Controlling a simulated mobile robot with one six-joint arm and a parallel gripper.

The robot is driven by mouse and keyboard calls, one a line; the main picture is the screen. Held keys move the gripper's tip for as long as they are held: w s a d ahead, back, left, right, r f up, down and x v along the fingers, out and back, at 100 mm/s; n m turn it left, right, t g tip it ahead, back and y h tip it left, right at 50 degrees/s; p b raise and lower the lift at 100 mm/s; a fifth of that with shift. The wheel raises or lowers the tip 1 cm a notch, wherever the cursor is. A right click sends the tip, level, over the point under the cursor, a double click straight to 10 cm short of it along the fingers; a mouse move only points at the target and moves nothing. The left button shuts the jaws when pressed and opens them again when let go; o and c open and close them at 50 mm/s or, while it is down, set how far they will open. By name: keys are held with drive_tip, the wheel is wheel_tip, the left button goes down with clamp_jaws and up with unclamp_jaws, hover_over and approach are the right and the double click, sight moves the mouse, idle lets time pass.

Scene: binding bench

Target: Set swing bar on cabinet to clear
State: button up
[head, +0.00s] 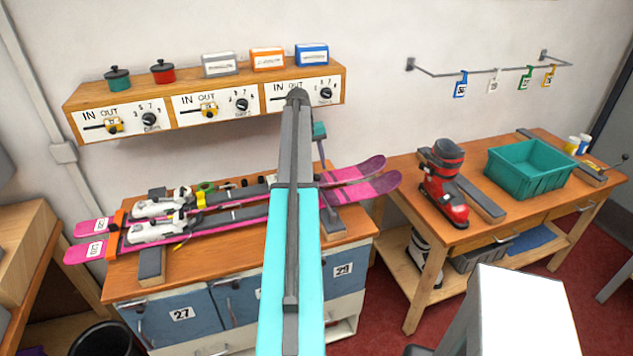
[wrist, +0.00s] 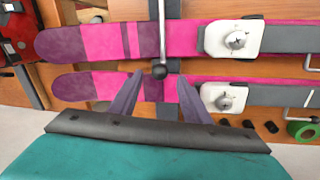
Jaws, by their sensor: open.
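The swing bar (wrist: 162,35) is a thin grey rod with a black ball knob (wrist: 159,71), running in from the top edge of the wrist view across the pink skis. In the wrist view my gripper (wrist: 160,85) is open, its two dark fingers on either side of the knob; I cannot tell whether they touch it. The cabinet (head: 180,313) has blue numbered doors below the bench top.
Pink skis (head: 365,182) with white bindings lie across the cabinet top. A wall shelf (head: 335,90) with dials and boxes hangs above. The right bench holds a red boot (head: 443,190), a green crate (head: 530,170) and a small black-knobbed lever (head: 613,163).

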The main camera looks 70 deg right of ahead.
sight(318, 176)
drive_tip(key=f+b, duration=0.1)
drive_tip(key=f, duration=0.1)
drive_tip(key=f+b, duration=0.1)
drive_tip(key=f, duration=0.1)
drive_tip(key=s+f, duration=0.1)
drive_tip(key=f, duration=0.1)
drive_tip(key=shift+d+f+b, duration=0.3)
drive_tip(key=shift+f+b, duration=0.05)
drive_tip(key=shift+b, duration=0.05)
drive_tip(key=shift+s, duration=0.1)
clamp_jaws()
drive_tip(key=shift+d, duration=0.35)
drive_tip(key=shift+a+r, duration=0.1)
drive_tip(key=shift+a, duration=0.1)
drive_tip(key=shift+s, duration=0.1)
